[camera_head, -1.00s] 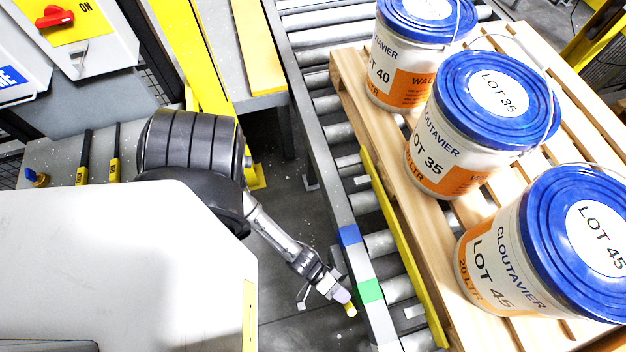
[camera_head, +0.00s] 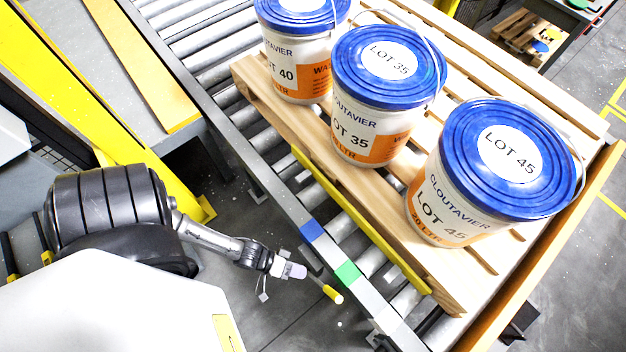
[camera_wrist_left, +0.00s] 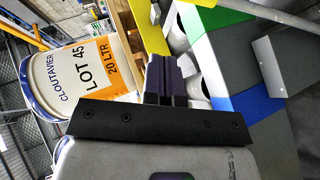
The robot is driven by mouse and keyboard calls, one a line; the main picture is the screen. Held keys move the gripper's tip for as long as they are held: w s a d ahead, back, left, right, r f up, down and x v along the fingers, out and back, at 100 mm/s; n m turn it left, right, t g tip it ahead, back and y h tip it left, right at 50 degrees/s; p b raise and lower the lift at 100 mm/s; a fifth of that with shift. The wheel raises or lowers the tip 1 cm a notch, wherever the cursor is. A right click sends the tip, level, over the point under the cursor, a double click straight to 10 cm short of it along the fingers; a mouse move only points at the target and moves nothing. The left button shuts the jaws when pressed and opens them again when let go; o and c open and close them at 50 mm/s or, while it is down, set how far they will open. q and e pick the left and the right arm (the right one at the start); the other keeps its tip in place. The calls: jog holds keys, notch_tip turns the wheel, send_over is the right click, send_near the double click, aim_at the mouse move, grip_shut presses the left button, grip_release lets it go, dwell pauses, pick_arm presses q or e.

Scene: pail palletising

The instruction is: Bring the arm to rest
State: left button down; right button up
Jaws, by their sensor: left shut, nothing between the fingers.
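My left gripper (camera_head: 298,271) shows small at the end of my arm in the head view, just left of the conveyor's side rail. In the left wrist view its dark fingers (camera_wrist_left: 160,66) are together with nothing between them. The pails stand upright on a wooden pallet (camera_head: 265,100): LOT 40 (camera_head: 300,70), LOT 35 (camera_head: 370,125) and LOT 45 (camera_head: 450,205), all white and orange with blue lids. The LOT 45 pail also shows at the left of the wrist view (camera_wrist_left: 75,75), apart from the fingers. My right gripper is not in view.
The roller conveyor (camera_head: 240,135) runs under the pallet. Its rail carries blue (camera_head: 312,230) and green (camera_head: 347,272) patches. A small yellow cylinder (camera_head: 333,294) is close to the gripper. A yellow frame (camera_head: 60,80) stands upper left. Bare floor shows below the gripper.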

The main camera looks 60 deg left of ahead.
pick_arm(q)
jog(key=v, duration=0.3)
jog(key=shift+a, duration=0.15)
